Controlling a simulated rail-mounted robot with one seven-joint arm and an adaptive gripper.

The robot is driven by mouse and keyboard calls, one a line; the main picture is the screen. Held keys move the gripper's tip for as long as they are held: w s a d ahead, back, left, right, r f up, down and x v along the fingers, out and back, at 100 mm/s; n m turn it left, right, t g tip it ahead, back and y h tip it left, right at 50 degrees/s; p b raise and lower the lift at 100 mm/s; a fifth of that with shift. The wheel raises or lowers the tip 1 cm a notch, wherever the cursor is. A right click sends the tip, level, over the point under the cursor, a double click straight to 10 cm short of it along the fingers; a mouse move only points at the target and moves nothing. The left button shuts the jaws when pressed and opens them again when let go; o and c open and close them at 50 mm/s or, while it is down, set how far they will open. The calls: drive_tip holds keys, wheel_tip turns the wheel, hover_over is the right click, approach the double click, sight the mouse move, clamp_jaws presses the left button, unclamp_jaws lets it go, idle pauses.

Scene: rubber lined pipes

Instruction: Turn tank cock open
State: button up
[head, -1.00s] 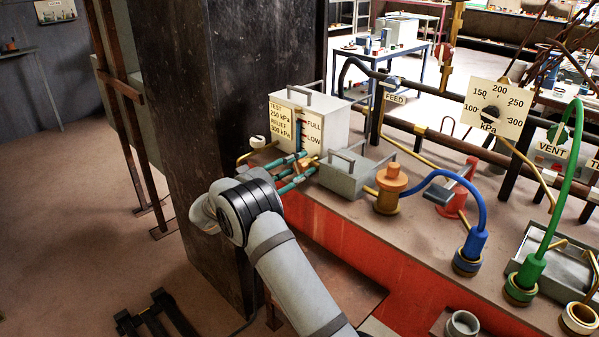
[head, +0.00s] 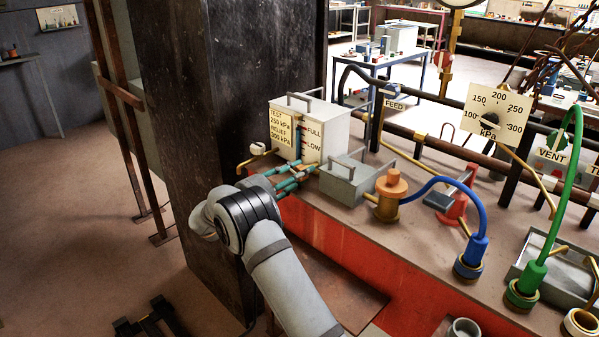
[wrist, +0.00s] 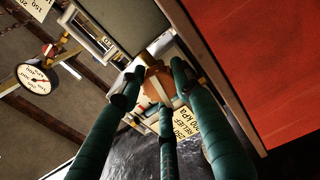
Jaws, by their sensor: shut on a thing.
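The tank (head: 283,112) is a pale box with a handle on top, a yellow TEST/RELIEF label and a FULL/LOW level gauge on its front. The small orange-brown tank cock (head: 304,170) shows low in front of it, partly hidden by my fingers. My gripper (head: 294,174) has teal fingers, which are closed around the cock. In the wrist view the orange-brown cock (wrist: 158,84) sits between the fingertips of my gripper (wrist: 155,96), with the tank's yellow label beyond. The fingers cover part of the cock, and I cannot tell its exact angle.
An orange-capped brass fitting (head: 388,195) and a blue hose (head: 440,184) are further right. A dark column (head: 225,110) rises close on the left. A round gauge (wrist: 34,77) shows in the wrist view.

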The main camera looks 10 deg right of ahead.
drive_tip(key=shift+w+a+r+n+p, duration=0.15)
drive_tip(key=shift+n+p, duration=0.15)
drive_tip(key=shift+n, duration=0.9)
drive_tip(key=o, duration=0.9)
drive_tip(key=shift+o, duration=1.4)
drive_tip(key=shift+f, duration=0.2)
